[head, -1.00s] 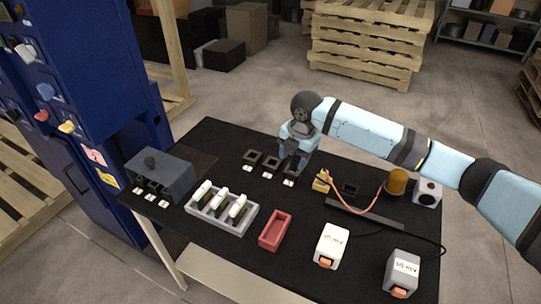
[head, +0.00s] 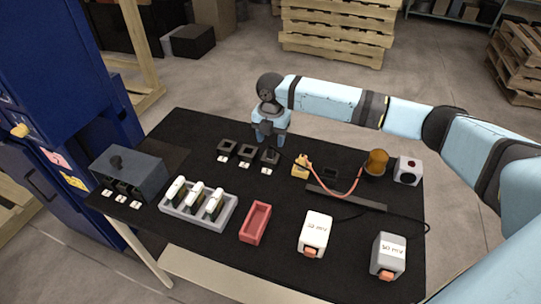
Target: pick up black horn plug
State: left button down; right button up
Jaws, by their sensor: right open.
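My right gripper (head: 268,140) points down at the back of the black table (head: 180,235), just above or at the right-hand of three black square sockets (head: 270,157). Its fingers are open. I cannot tell whether they are around anything. The black horn plug is not clear to make out; dark shapes at the fingertips blend with the socket and the table. A white box with a dark round face and a red mark (head: 408,170), which looks like the horn, stands at the back right. My left gripper is not in view.
A yellow plug (head: 300,165) has a red cable to an amber beacon (head: 376,162). A dark bar (head: 345,198) lies in front. A grey tray with white-topped pieces (head: 172,211), a red tray (head: 255,222), a grey box (head: 128,167) and two labelled blocks (head: 315,232) (head: 388,255) stand nearer.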

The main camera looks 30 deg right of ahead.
aim_at(271, 147)
notch_tip(271, 147, down, 5)
grip_shut()
dwell(0.3)
